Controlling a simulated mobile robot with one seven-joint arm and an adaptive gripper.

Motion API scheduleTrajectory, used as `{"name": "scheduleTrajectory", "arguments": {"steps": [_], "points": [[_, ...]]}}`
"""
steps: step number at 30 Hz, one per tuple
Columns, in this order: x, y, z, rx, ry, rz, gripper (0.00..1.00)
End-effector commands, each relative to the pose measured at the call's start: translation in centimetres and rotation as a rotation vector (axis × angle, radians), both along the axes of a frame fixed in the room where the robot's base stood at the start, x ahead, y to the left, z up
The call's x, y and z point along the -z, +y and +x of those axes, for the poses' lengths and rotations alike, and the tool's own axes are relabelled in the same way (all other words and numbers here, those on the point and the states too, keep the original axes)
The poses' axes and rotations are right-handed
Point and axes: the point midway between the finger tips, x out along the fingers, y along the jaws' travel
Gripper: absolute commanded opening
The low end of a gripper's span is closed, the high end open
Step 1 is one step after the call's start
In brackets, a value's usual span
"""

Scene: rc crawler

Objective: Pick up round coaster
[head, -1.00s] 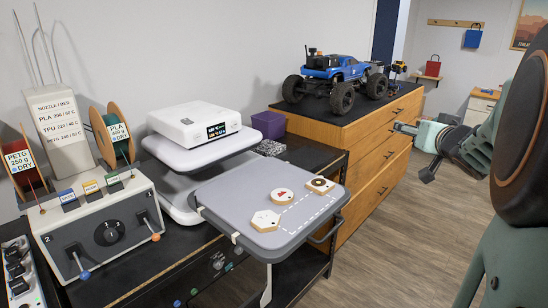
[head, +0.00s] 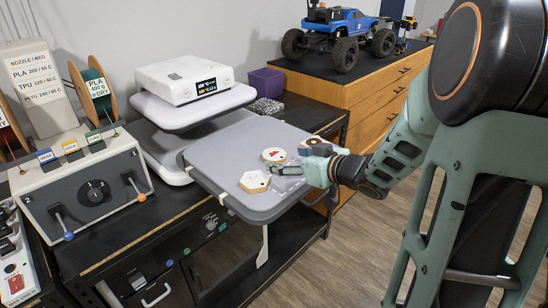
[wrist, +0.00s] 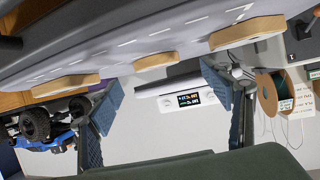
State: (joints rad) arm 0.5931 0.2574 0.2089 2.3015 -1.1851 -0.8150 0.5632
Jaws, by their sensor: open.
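The round coaster (head: 274,155), pale wood with a red mark on top, lies on the grey tray (head: 225,158). A hexagonal coaster (head: 255,181) lies nearer the front, and a square coaster (head: 312,142) lies behind, partly covered by my gripper. My gripper (head: 287,169) is open and empty at the tray's right side, close to the round coaster. In the upside-down wrist view the round coaster (wrist: 155,61) shows edge-on beyond the gap between my two fingers (wrist: 161,82), apart from both. The hexagonal coaster (wrist: 247,33) is to its right, the square one (wrist: 65,87) to its left.
A white printer-like device (head: 185,80) stands behind the tray. A grey control box (head: 90,190) with levers is at left. A wooden drawer chest (head: 365,95) with a blue truck (head: 338,30) stands behind at right. A purple bin (head: 266,83) is between.

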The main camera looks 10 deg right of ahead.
Motion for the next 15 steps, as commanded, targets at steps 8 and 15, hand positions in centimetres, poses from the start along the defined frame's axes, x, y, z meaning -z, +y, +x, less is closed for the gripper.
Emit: {"name": "scheduleTrajectory", "arguments": {"steps": [8,15], "points": [[1.4,1.3,3.4,-0.002,0.001,0.002,0.72],[1.7,1.6,4.3,0.002,0.0,-0.001,0.72]]}}
